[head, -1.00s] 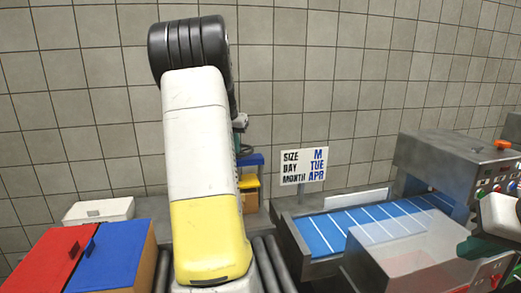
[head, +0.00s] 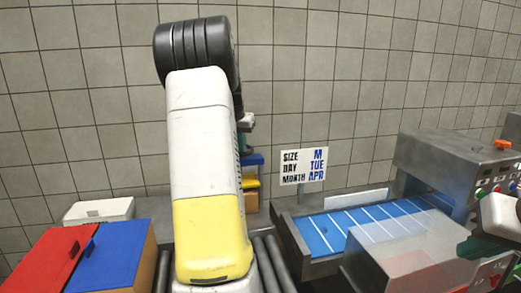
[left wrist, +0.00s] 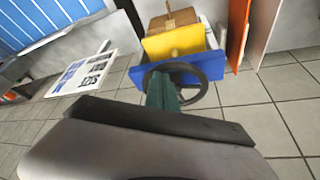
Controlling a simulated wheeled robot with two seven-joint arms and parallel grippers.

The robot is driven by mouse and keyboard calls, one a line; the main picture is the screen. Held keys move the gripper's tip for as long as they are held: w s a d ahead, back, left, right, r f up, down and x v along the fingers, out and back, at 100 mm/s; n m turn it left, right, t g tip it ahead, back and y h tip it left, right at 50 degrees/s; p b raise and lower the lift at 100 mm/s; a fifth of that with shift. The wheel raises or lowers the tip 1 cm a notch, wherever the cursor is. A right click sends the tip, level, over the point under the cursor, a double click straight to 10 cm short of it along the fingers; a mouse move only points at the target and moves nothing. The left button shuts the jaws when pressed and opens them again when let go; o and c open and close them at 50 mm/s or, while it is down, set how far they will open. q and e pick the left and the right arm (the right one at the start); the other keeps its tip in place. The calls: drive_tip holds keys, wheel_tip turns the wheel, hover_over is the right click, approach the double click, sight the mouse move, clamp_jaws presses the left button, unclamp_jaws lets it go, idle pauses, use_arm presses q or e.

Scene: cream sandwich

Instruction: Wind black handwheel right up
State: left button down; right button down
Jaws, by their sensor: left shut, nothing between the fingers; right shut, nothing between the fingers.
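The black handwheel (left wrist: 207,76) shows in the left wrist view, in front of a blue panel (left wrist: 115,92) and a yellow one (left wrist: 172,43). My left gripper (left wrist: 162,84) has green fingers, shut and empty, which overlap the wheel's left part and hide some of its rim and spokes. I cannot tell whether they touch it. In the head view my left arm hides most of this spot; a little of my left gripper (head: 246,123) shows at the arm's right edge, and I cannot make out the handwheel. My right gripper (head: 468,247) is shut and empty at the far right.
A blue conveyor (head: 375,228) and a grey machine (head: 440,165) with a clear cover stand right. A size and date sign (head: 303,166) stands behind. Red (head: 45,258) and blue (head: 113,252) lids and a white box (head: 98,209) are left. A brown box (left wrist: 174,22) is behind the yellow panel.

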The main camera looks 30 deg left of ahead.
sight(251, 150)
use_arm(q)
drive_tip(key=shift+d+f, duration=0.15)
drive_tip(key=shift+f, duration=0.2)
drive_tip(key=shift+w+d, duration=0.25)
drive_tip(key=shift+w, duration=0.2)
drive_tip(key=shift+w+d, duration=0.2)
drive_tip(key=shift+w, duration=0.25)
drive_tip(key=shift+w, duration=1)
drive_tip(key=shift+r, duration=0.1)
drive_tip(key=shift+w+r, duration=0.1)
drive_tip(key=shift+r, duration=1.25)
